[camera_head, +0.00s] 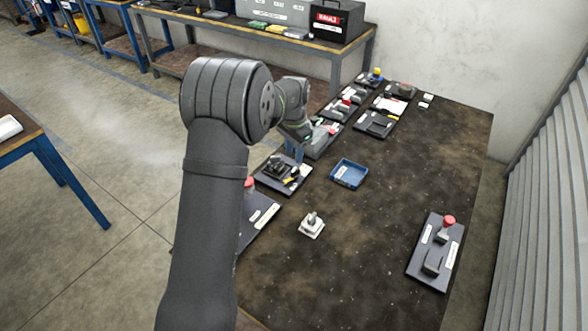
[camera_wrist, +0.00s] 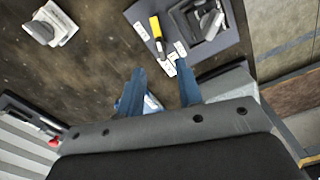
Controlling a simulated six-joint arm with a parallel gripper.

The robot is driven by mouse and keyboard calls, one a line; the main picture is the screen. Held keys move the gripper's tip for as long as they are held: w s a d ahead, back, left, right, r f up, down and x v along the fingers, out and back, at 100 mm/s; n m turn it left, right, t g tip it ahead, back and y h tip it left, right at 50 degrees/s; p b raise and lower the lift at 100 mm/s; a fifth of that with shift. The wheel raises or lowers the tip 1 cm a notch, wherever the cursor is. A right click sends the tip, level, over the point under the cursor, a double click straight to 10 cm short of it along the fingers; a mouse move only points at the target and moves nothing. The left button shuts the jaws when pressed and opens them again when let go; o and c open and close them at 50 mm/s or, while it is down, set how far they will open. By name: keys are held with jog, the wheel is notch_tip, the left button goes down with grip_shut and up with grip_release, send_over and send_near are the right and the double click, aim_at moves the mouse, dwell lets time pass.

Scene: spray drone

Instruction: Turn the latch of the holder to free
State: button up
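The holder is probably the dark board (camera_head: 268,184) with a black fixture (camera_head: 276,165) and a yellow handle, which I take for the latch (camera_head: 289,180). In the wrist view the board (camera_wrist: 232,42) is cut by the top edge. There the yellow latch (camera_wrist: 156,27) lies left of the black fixture (camera_wrist: 205,20), near white labels. My gripper (camera_wrist: 160,68) shows two blue fingers apart, with nothing held between them. The fingertips appear just short of the latch in the picture. Their height above it is unclear. In the head view my gripper (camera_head: 294,150) is partly hidden beside the board.
A blue tray (camera_head: 348,185) stands right of the board. A small white block (camera_head: 311,228) stands nearer. A board with a red button (camera_head: 450,235) lies far right, several more boards stand at the back.

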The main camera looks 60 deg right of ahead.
aim_at(294, 170)
notch_tip(294, 170, down, 8)
jog(key=shift+r, duration=0.15)
grip_shut()
